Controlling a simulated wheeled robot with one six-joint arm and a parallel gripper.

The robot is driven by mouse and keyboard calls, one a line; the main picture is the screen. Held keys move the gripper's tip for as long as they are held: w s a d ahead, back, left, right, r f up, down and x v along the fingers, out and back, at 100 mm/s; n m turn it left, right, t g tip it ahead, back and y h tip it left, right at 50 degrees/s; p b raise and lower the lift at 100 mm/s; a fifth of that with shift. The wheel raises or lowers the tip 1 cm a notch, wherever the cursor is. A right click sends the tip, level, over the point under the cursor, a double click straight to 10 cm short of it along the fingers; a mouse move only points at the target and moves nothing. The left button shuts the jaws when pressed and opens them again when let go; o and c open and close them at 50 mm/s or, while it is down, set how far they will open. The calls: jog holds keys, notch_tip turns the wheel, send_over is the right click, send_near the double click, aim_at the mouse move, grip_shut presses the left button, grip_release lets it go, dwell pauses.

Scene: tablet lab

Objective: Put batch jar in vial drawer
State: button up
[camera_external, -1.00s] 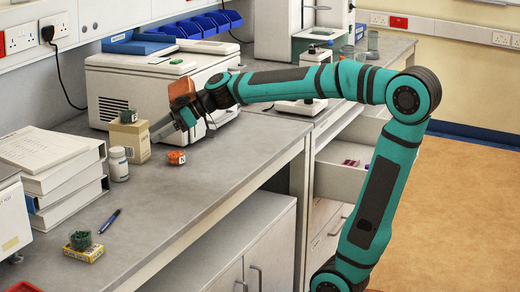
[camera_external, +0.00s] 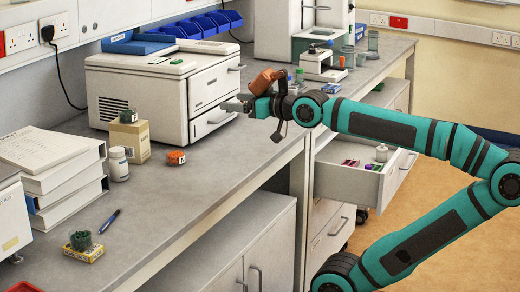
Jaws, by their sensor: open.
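The vial drawer (camera_external: 343,183) is pulled out under the far bench at right centre. Several small pink, purple and green items lie in it, and a small pale jar (camera_external: 381,153) stands upright towards its right end. A white capped jar (camera_external: 118,164) stands upright on the near bench, beside the stacked binders. I cannot tell from the picture which jar is the batch jar. My gripper (camera_external: 237,103) is open, with nothing visible in it. It points left above the bench edge, in front of the white machine, away from both jars.
The white machine (camera_external: 135,85) fills the back of the bench. A cardboard box (camera_external: 130,140) with a green item on top, an orange labelled item (camera_external: 176,158), a pen (camera_external: 109,221) and a yellow box (camera_external: 83,252) share the bench. The front middle is clear.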

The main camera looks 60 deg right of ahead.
jog(key=shift+r, duration=0.1)
dwell(0.4)
jog(key=n+g, duration=0.2)
jog(key=g, duration=1.4)
send_over(118, 161)
jog(key=d, duration=0.2)
jog(key=f, duration=1.1)
jog(key=shift+w+a, duration=0.3)
jog(key=shift+w, duration=0.1)
jog(key=shift+w+d+f, duration=0.1)
jog(key=shift+w+f, duration=0.1)
jog(key=shift+f, duration=1.25)
jog(key=shift+w+f, duration=0.2)
jog(key=shift+f, duration=1.2)
jog(key=c, duration=1.2)
jog(key=shift+r, duration=0.15)
